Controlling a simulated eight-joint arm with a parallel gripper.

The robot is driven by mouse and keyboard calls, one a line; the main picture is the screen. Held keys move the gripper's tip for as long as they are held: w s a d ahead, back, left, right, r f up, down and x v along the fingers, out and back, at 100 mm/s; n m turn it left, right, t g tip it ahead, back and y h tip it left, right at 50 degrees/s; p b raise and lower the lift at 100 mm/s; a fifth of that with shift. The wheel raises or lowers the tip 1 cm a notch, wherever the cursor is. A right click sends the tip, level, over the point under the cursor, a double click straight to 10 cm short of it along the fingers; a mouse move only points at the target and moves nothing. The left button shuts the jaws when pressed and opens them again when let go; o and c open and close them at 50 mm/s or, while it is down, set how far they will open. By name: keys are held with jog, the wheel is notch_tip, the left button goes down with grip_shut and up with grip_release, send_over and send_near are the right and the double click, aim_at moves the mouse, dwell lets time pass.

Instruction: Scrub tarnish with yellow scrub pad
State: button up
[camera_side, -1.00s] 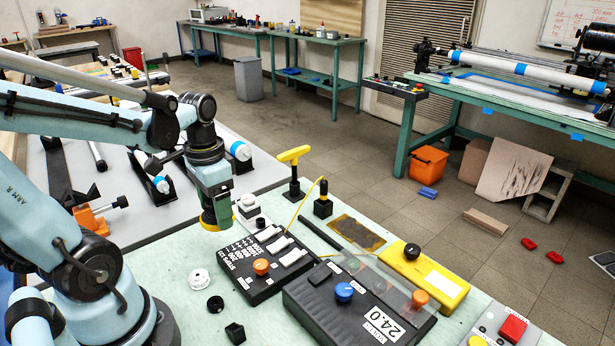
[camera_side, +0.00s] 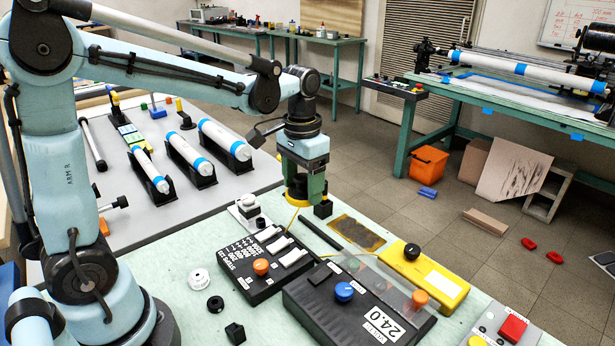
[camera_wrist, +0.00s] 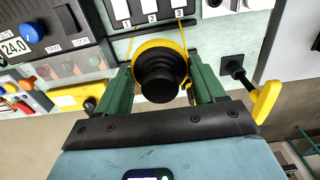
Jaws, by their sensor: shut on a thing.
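My gripper (camera_side: 303,196) is shut on the yellow scrub pad (camera_wrist: 158,45), a round yellow pad with a black stepped knob. The knob sits between the green fingers in the wrist view. In the side view my gripper hides most of the pad. It hangs above the green bench, behind the black switch box. The tarnish (camera_side: 358,233) is a brown, mottled flat plate on the bench, right of my gripper and apart from it.
A yellow-handled tool (camera_wrist: 266,101) stands close to my gripper.

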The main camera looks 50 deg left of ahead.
send_near(368, 241)
jog(key=shift+d+f, duration=0.15)
jog(key=shift+f, duration=2.4)
jog(key=shift+f, duration=0.6)
